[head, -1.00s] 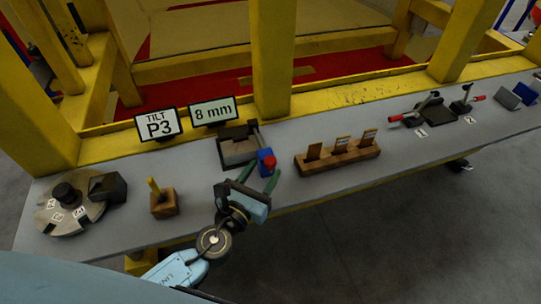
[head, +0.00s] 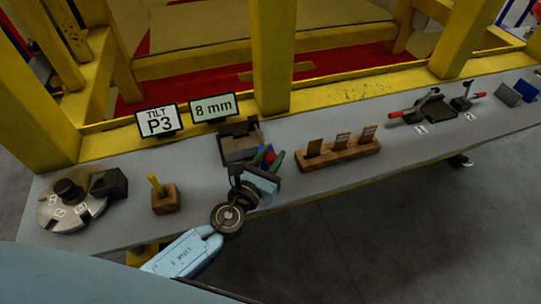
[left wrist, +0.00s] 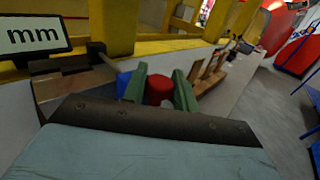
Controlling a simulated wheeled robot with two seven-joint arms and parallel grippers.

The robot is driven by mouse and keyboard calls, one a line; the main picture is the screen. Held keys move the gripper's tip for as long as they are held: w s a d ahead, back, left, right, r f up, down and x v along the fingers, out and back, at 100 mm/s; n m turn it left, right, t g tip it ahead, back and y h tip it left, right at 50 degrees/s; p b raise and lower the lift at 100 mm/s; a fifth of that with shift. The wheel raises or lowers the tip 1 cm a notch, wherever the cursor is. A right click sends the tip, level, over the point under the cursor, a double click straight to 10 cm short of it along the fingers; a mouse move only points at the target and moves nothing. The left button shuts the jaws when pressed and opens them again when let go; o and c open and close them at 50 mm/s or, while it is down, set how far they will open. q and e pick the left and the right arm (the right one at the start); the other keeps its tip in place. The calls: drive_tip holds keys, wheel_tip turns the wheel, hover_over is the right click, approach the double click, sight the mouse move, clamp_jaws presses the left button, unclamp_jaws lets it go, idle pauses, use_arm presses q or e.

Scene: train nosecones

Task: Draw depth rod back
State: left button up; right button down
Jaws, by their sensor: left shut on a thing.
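A dark block fixture (head: 238,143) sits on the bench below the "8 mm" sign. A blue block (head: 261,156) with a red knob (head: 271,157) is at its right front end, mostly hidden by my gripper in the head view. My left gripper (head: 270,161) has green fingers and is shut on the red knob. The left wrist view shows the red knob (left wrist: 159,89) between the fingers, with the blue block (left wrist: 124,82) just left of it. I cannot make out the depth rod separately. My right gripper is not in view.
Signs read "TILT P3" (head: 159,121) and "8 mm" (head: 213,108). A slotted round plate (head: 62,214) and a wooden block with a yellow peg (head: 165,200) stand left. A wooden rack (head: 340,151) stands close right. Red-handled clamps (head: 435,108) are farther right. A yellow post (head: 273,60) rises behind.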

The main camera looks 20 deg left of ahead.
use_arm(q)
clamp_jaws()
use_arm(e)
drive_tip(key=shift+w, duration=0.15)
use_arm(q)
drive_tip(key=shift+s+d, duration=0.75)
drive_tip(key=shift+s, duration=0.3)
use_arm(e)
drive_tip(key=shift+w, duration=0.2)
use_arm(q)
drive_tip(key=o, duration=1)
unclamp_jaws()
drive_tip(key=shift+s, duration=0.1)
